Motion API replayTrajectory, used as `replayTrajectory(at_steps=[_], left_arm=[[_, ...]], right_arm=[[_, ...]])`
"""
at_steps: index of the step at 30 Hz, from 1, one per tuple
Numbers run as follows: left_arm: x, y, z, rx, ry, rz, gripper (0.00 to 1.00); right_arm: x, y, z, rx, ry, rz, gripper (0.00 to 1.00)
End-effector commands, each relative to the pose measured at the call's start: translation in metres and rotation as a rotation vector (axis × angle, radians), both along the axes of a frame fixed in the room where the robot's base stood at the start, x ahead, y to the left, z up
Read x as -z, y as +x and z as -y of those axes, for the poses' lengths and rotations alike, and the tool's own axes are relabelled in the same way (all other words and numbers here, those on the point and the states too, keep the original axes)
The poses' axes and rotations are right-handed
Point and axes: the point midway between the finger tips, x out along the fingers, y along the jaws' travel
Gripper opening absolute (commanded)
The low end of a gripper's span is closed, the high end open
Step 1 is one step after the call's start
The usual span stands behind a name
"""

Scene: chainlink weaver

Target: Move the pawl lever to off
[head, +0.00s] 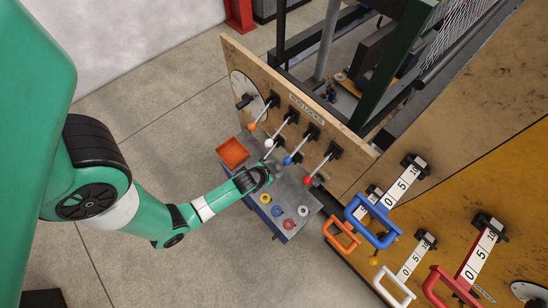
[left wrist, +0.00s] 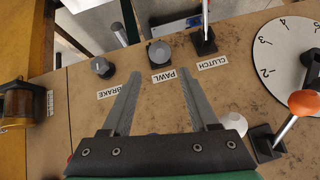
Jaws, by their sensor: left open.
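In the left wrist view the pawl lever (left wrist: 159,52) shows as a grey rounded end on a dark mount, above the upside-down PAWL label (left wrist: 164,75). It lies just beyond and between the fingertips of my left gripper (left wrist: 160,82), which is open and empty, apart from it. In the head view my left gripper (head: 268,170) is close in front of the upright wooden panel (head: 220,65). The pawl lever cannot be singled out there. My right gripper is not in view.
The brake mount (left wrist: 102,67) and clutch mount (left wrist: 204,40) flank the pawl lever. An orange-knobbed lever (left wrist: 305,103), a white knob (left wrist: 235,122) and a numbered dial (left wrist: 280,50) are at right. A grey cart (head: 305,225) stands below my arm.

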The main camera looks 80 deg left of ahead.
Motion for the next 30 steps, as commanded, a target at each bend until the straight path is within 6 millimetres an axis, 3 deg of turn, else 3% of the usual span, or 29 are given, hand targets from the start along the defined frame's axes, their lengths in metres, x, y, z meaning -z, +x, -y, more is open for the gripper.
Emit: replayTrajectory(at_steps=[16, 30], left_arm=[[-0.076, -0.053, 0.047, 0.004, 0.001, 0.0, 0.6], [-0.084, -0.06, 0.051, 0.0, 0.0, 0.0, 0.6]], right_arm=[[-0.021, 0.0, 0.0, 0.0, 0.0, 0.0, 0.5], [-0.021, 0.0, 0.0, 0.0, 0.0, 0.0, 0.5]])
